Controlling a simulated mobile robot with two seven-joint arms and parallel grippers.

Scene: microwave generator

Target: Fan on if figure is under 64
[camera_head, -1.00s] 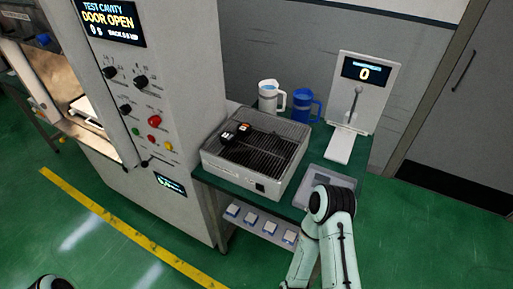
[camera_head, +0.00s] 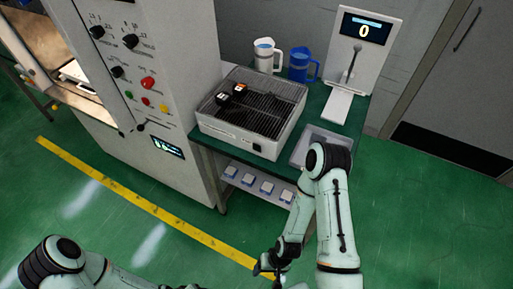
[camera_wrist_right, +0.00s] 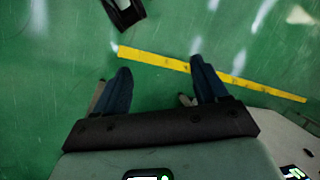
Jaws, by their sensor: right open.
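A display stand (camera_head: 367,45) at the back of the green bench reads 0, with a lever-like rod in front of it. A grey box with a grille top (camera_head: 252,110) stands on the bench, with a black rocker switch (camera_head: 257,147) on its front; whether it is the fan is not marked legibly. Two small dark blocks lie on the grille. My right gripper (camera_head: 265,270) hangs low over the floor in front of the bench, well away from the switch. In the right wrist view its fingers (camera_wrist_right: 162,85) are apart and empty. My left arm is at the lower left; its fingers cannot be made out.
The cabinet (camera_head: 150,80) with knobs and coloured buttons stands left of the bench, its cavity open. A white jug (camera_head: 264,58) and a blue jug (camera_head: 299,65) stand behind the box. A grey tray (camera_head: 303,140) is at its right. The floor in front is clear.

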